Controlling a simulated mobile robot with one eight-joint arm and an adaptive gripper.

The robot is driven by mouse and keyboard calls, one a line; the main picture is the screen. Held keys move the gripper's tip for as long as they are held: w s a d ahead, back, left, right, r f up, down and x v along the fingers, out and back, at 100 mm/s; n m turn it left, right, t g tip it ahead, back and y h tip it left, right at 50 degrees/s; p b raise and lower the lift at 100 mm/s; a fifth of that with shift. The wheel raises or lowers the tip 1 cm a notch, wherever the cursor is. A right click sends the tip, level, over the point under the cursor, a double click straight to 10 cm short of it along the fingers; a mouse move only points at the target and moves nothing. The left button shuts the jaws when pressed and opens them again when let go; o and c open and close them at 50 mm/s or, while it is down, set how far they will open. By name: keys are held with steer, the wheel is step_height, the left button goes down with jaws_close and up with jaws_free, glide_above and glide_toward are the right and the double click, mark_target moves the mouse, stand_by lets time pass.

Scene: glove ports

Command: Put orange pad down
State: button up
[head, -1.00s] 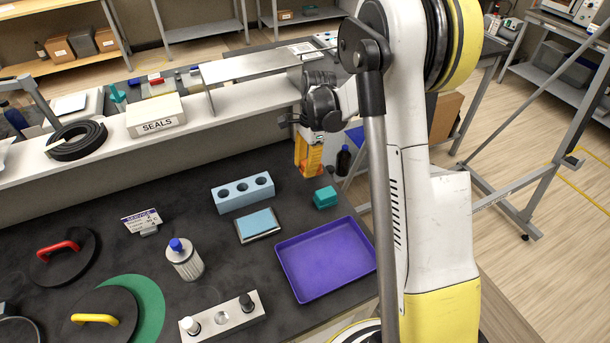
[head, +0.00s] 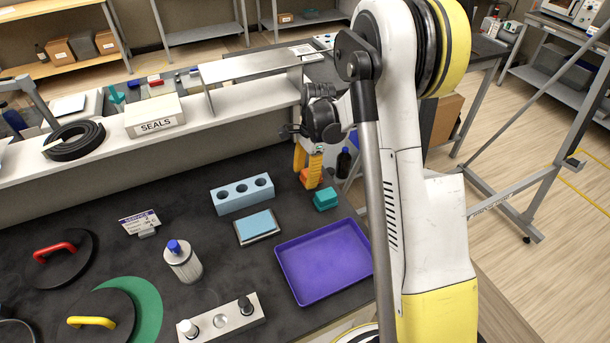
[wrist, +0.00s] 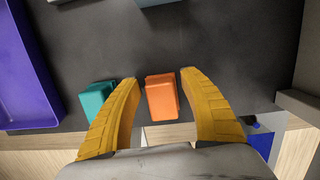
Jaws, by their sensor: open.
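The orange pad (wrist: 160,97) lies on the dark bench top near its edge, between my spread fingers in the wrist view.
A purple tray (head: 325,262) lies in front of the teal pad. A light blue block with holes (head: 242,195) and a blue pad on a dark base (head: 257,227) stand to the left. The raised shelf (head: 230,108) runs behind. Bare bench lies between them.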

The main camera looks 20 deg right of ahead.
step_height(320, 180, up, 12)
steer(key=d+p, duration=0.2)
steer(key=p, duration=0.1)
steer(key=s+a+r+n+t, duration=0.2)
steer(key=s+a+r+n, duration=0.2)
steer(key=r, duration=0.3)
steer(key=s+a+r+n+t+h, duration=0.1)
steer(key=s+a+r+n+t, duration=0.1)
steer(key=s+n, duration=0.5)
steer(key=s+a+r+n+t, duration=0.2)
steer(key=s+a+n, duration=0.3)
steer(key=s, duration=0.6)
steer(key=shift+a+r+n+t+h, duration=0.2)
steer(key=shift+r+n+t+h, duration=0.2)
steer(key=shift+n+t, duration=0.45)
step_height(320, 180, down, 7)
steer(key=b, duration=0.7)
